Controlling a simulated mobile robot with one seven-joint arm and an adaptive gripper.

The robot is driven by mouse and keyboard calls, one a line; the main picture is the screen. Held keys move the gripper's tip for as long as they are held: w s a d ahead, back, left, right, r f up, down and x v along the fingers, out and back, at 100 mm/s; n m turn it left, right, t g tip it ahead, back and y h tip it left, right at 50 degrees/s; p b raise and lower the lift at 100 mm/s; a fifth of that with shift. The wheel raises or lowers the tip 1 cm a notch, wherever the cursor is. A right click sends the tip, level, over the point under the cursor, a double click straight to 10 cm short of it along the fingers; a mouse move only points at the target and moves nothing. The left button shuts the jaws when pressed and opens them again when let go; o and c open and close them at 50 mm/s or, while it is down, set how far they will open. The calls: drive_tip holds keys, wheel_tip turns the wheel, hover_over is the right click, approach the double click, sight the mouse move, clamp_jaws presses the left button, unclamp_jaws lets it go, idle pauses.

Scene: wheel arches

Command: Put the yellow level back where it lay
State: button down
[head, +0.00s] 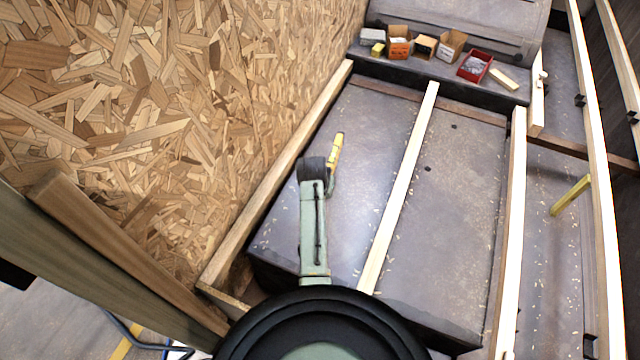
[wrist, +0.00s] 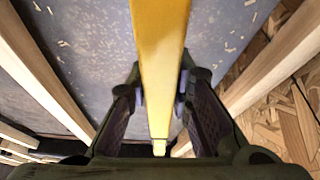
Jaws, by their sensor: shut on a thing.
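The yellow level (head: 337,146) is a long, narrow bar in my gripper. In the wrist view it shows large (wrist: 160,55), running from the top edge down between the two fingers. My gripper (wrist: 160,92) is shut on it, with one finger on each side. In the head view my gripper (head: 331,172) is partly hidden behind my arm, above the grey panel between two wooden strips. Whether the level touches the panel I cannot tell.
Pale wooden strips (head: 402,185) cross the grey panel (head: 455,210). A chipboard wall (head: 200,100) stands at left. Boxes, among them an orange one (head: 398,48) and a red tray (head: 474,66), stand on the far ledge. Another yellow bar (head: 570,196) shows at right. Wood chips are scattered about.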

drive_tip(key=shift+w, duration=0.45)
drive_tip(key=shift+w+f, duration=0.1)
drive_tip(key=shift+f, duration=0.15)
wheel_tip(320, 180, down, 9)
drive_tip(key=b, duration=0.8)
drive_tip(key=shift+a+f, duration=0.1)
drive_tip(key=shift+f, duration=0.1)
drive_tip(key=c, duration=1.4)
unclamp_jaws()
drive_tip(key=shift+o, duration=0.2)
drive_tip(key=shift+f, duration=0.1)
